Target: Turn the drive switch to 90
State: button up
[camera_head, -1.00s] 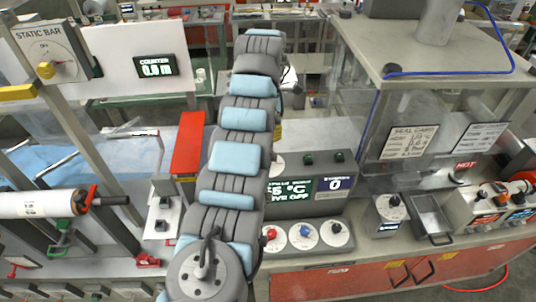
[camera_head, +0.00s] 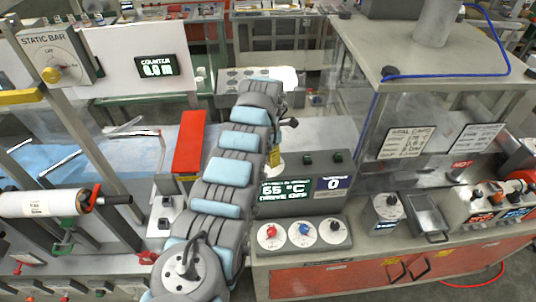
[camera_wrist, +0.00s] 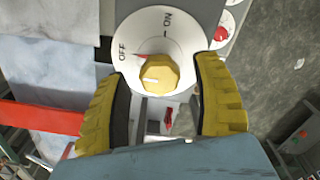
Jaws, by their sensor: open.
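The drive switch is a yellow knob (camera_wrist: 158,73) on a round white dial (camera_wrist: 185,28) marked OFF and ON, seen in the wrist view. Its red pointer is toward OFF. My gripper (camera_wrist: 162,69) is open, with one yellow finger on each side of the knob and visible gaps between. In the head view, part of a white dial shows beside the display box, mostly hidden by my arm. The display (camera_head: 285,190) reads 65 °C and DRIVE OFF.
Three small dials (camera_head: 303,232) with red, blue and dark knobs sit in front of the display box. A red bar (camera_head: 189,143) lies left of my arm. The static bar dial (camera_head: 52,73) is at the upper left, and the counter (camera_head: 157,66) reads 0.0 m.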

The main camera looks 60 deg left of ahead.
jog(key=shift+f, duration=0.15)
grip_shut()
dwell(0.4)
jog(key=shift+f+m+b, duration=0.1)
jog(key=shift+m+b, duration=0.2)
jog(key=shift+m, duration=0.1)
jog(key=m+b, duration=0.3)
jog(key=shift+f+m+b, duration=0.15)
jog(key=shift+m+b, duration=0.2)
jog(key=shift+m, duration=0.05)
jog(key=m+b, duration=0.4)
jog(key=m, duration=0.2)
jog(key=m+b, duration=0.1)
jog(key=shift+a+r+m, duration=0.1)
jog(key=shift+r+m, duration=0.1)
jog(key=shift+m, duration=0.2)
jog(key=m+b, duration=0.1)
jog(key=m, duration=0.4)
jog(key=shift+m, duration=0.3)
